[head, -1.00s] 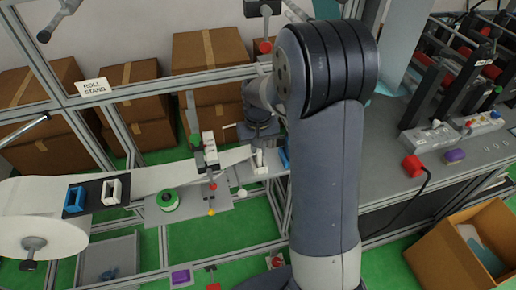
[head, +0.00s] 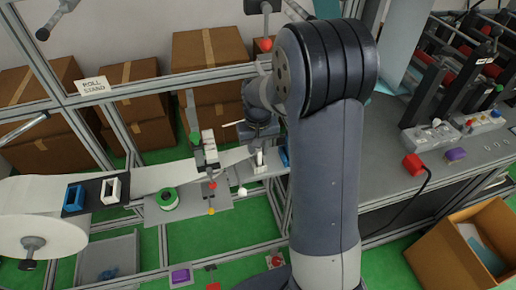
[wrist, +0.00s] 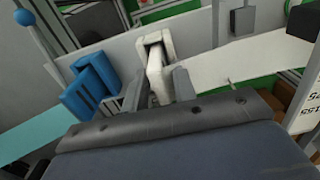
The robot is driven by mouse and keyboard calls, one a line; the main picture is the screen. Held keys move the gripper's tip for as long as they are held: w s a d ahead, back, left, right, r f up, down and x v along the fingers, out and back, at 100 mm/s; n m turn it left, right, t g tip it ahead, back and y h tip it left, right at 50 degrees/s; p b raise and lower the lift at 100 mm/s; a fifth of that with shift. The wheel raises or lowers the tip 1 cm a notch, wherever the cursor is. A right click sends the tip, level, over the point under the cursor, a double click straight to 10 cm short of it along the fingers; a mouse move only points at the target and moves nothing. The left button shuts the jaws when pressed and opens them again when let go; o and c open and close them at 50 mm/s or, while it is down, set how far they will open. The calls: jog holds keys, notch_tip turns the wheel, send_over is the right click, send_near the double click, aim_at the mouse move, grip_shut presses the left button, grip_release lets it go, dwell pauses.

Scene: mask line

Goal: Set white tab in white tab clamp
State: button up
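The white tab clamp (wrist: 152,42) stands on a grey plate in the wrist view, beside the blue clamp (wrist: 92,84). A white piece, apparently the white tab (wrist: 158,84), lies between the fingers of my gripper (wrist: 158,92), close up against the white clamp. The fingers flank it closely and look shut on it. Whether it is seated in the clamp cannot be told. In the head view my gripper (head: 259,146) is over the white piece (head: 259,161), left of the blue clamp (head: 284,156). My arm hides part of that area.
A white web (head: 160,178) runs from the roll (head: 40,222) at left towards the clamps. A black plate (head: 92,195) holds another blue and white pair. A green spool (head: 168,198) and upright posts stand nearby. A teal strip (wrist: 45,130) lies left of the clamps.

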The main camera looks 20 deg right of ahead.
jog(key=shift+o, duration=1.1)
